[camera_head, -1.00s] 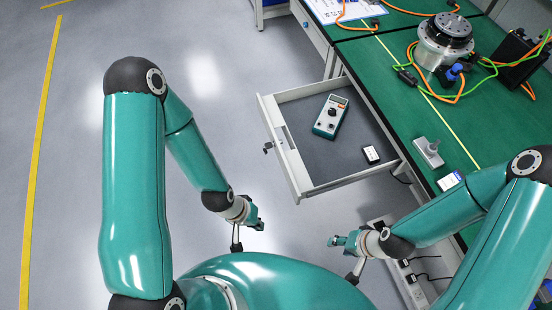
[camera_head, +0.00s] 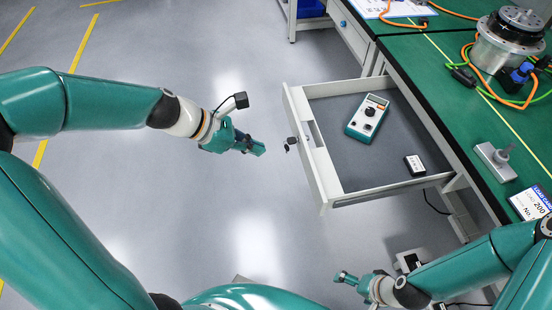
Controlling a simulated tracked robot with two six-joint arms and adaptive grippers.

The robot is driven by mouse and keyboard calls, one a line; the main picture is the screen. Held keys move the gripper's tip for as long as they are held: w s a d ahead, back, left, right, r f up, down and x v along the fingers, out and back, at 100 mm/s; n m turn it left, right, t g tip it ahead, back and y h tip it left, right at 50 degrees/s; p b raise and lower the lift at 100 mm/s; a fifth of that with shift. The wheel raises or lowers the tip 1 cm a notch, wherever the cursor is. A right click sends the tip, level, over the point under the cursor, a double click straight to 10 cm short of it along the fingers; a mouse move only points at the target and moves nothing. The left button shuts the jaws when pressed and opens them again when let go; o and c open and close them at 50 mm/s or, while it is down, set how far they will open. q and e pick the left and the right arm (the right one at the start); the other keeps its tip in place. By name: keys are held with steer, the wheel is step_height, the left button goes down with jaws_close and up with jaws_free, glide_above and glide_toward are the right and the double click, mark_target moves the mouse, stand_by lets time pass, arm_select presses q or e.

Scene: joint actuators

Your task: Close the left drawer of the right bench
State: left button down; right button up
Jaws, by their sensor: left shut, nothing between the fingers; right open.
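The open drawer (camera_head: 316,163) sticks out to the left from under the green-topped bench (camera_head: 421,81). Its white front panel has a small dark knob or lock on the outside. A teal-and-white meter (camera_head: 367,118) and a small black-and-white box (camera_head: 414,165) lie inside it. My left gripper (camera_head: 259,149) is shut and empty, a short gap to the left of the drawer front, pointing right at it. My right gripper (camera_head: 341,277) is open and empty, below the drawer near the bench's lower end.
A metal joint actuator (camera_head: 505,42) with orange and green cables stands on the bench, with a grey fixture (camera_head: 496,161) and a label card (camera_head: 531,202) nearer. Another closed drawer (camera_head: 349,30) is farther up. The floor left of the open drawer is clear.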

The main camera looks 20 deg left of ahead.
mark_target(308, 161)
arm_select(q)
steer(key=b+x, duration=0.1)
steer(key=x, duration=0.3)
steer(key=d+r+b+x, duration=0.1)
steer(key=x, duration=0.2)
steer(key=w+b+x, duration=0.1)
steer(key=x, duration=0.3)
steer(key=shift+w+d, duration=0.1)
steer(key=shift+d, duration=0.35)
steer(key=shift+w+d, duration=0.2)
steer(key=shift+d, duration=0.1)
